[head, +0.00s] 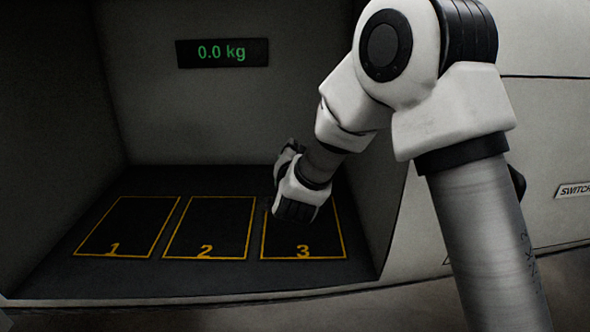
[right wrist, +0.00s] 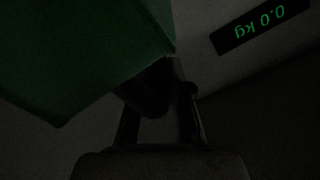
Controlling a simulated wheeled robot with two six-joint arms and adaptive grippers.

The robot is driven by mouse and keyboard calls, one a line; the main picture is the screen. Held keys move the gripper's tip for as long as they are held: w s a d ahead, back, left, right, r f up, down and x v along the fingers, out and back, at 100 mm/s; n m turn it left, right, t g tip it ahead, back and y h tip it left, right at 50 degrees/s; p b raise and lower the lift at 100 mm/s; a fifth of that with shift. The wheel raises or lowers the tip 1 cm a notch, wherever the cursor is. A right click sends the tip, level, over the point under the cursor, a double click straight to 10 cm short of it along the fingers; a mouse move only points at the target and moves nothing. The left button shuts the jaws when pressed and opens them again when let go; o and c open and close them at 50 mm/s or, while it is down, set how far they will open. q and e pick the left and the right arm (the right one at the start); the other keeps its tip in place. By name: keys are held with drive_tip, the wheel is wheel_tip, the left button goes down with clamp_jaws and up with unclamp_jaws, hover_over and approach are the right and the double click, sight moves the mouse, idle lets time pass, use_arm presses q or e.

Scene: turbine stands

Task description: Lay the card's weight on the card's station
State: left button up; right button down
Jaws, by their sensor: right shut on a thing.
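My right gripper (right wrist: 158,92) is shut on a green thing (right wrist: 85,55) with flat faces and straight edges, which fills the upper left of the right wrist view. It looks like a weight, but I see no marking on it. In the head view the right wrist is inside the recess, in front of station 3 (head: 332,246) in the picture, and the held thing is hidden. Station 1 (head: 120,222) and station 2 (head: 212,218) are bare yellow-outlined rectangles. Station 3 is partly covered by my wrist. No card is in view. My left gripper is not in view.
A display (head: 222,53) on the recess's back wall reads 0.0 kg. The recess (head: 60,130) has a side wall at the left and a front lip along the bottom. A panel labelled SWITCH (head: 574,190) is at the right. The floor over stations 1 and 2 is clear.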

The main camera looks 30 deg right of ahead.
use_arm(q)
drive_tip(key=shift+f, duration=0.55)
use_arm(e)
drive_tip(key=shift+f, duration=0.45)
use_arm(q)
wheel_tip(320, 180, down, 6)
drive_tip(key=b, duration=0.6)
use_arm(e)
wheel_tip(320, 180, down, 8)
drive_tip(key=shift+r, duration=0.1)
use_arm(q)
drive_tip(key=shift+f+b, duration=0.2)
drive_tip(key=shift+b, duration=0.15)
use_arm(e)
drive_tip(key=shift+f, duration=0.3)
drive_tip(key=c, duration=1)
unclamp_jaws()
drive_tip(key=shift+s, duration=0.15)
drive_tip(key=shift+o, duration=0.8)
drive_tip(key=shift+f, duration=0.15)
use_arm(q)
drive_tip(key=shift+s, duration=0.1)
use_arm(e)
drive_tip(key=shift+s+a, duration=0.1)
